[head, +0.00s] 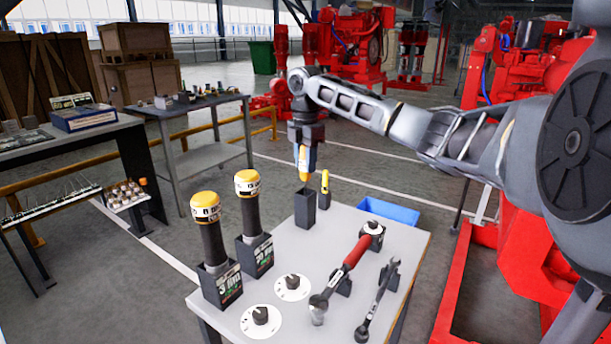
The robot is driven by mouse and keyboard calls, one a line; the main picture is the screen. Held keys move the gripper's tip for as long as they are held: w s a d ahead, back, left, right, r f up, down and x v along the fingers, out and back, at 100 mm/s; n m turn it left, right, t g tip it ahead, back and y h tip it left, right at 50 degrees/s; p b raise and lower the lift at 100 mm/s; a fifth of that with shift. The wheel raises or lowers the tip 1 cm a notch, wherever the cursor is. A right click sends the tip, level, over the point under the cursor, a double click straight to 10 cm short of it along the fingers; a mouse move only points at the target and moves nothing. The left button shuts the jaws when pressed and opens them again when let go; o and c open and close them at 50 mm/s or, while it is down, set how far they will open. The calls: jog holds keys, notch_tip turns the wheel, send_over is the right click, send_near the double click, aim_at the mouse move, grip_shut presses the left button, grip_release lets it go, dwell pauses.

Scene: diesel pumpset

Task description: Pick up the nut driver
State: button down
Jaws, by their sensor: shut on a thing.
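The nut driver appears to be the yellow-handled tool (303,163) at the far left part of the grey table. My gripper (305,158) reaches down from above and is shut on its handle. The tool is upright over a dark square holder (304,208). Its lower end is hidden or too small to make out, so I cannot tell whether it is still inside the holder. A second yellow-and-black tool (325,183) stands just to the right, close to my gripper.
Two yellow-capped tools (207,235) (250,215) stand in labelled holders at the table's left. A red-handled torque wrench (345,268) and a grey spanner (378,298) lie on stands at right. White discs (292,288) lie in front. A blue bin (388,211) is behind the table (410,245).

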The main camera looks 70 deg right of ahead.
notch_tip(320, 180, up, 12)
jog(key=shift+r, duration=0.15)
dwell(0.4)
jog(key=c, duration=1.4)
grip_release()
grip_shut()
